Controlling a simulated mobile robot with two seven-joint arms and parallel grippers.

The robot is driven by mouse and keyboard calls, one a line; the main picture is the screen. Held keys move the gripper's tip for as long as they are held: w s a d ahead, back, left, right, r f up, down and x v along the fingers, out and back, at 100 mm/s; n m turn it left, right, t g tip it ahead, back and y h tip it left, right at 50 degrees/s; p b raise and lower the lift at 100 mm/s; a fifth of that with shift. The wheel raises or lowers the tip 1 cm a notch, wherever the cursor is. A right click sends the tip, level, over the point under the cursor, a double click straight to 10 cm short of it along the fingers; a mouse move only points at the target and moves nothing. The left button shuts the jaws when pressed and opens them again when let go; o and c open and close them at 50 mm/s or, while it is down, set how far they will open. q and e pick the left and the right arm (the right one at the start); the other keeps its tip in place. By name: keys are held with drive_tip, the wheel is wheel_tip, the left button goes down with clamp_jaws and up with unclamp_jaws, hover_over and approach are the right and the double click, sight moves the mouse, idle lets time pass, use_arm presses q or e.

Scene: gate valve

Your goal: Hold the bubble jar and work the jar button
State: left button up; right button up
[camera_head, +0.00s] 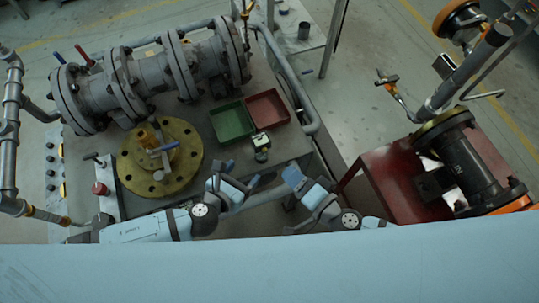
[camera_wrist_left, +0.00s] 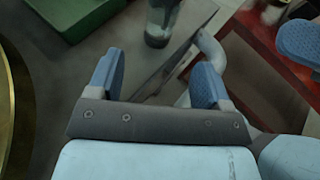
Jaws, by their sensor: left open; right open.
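The bubble jar (camera_head: 261,147) is a small dark jar with a pale top. It stands near the front edge of the table, just in front of the green and red trays. My left gripper (camera_head: 240,174) is open and empty, in front of the jar and slightly left of it. In the left wrist view the lower part of the jar (camera_wrist_left: 158,24) shows beyond the open fingers (camera_wrist_left: 158,76), apart from them; its top is cut off. My right gripper (camera_head: 309,182) is open and empty, right of the jar. The button cannot be made out clearly.
A green tray (camera_head: 232,121) and a red tray (camera_head: 268,107) lie behind the jar. A brass flange (camera_head: 183,175) lies left of my left gripper. A grey pipe rail (camera_head: 303,108) runs along the table's right edge. A red stand (camera_head: 385,190) is at the right.

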sight(257, 158)
use_arm(q)
drive_tip(key=x, duration=1)
drive_tip(key=shift+w+d+f, duration=0.1)
drive_tip(key=shift+w+d, duration=0.1)
drive_tip(key=shift+c, duration=0.5)
drive_tip(key=c, duration=1)
drive_tip(key=shift+c, duration=0.2)
use_arm(e)
clamp_jaws()
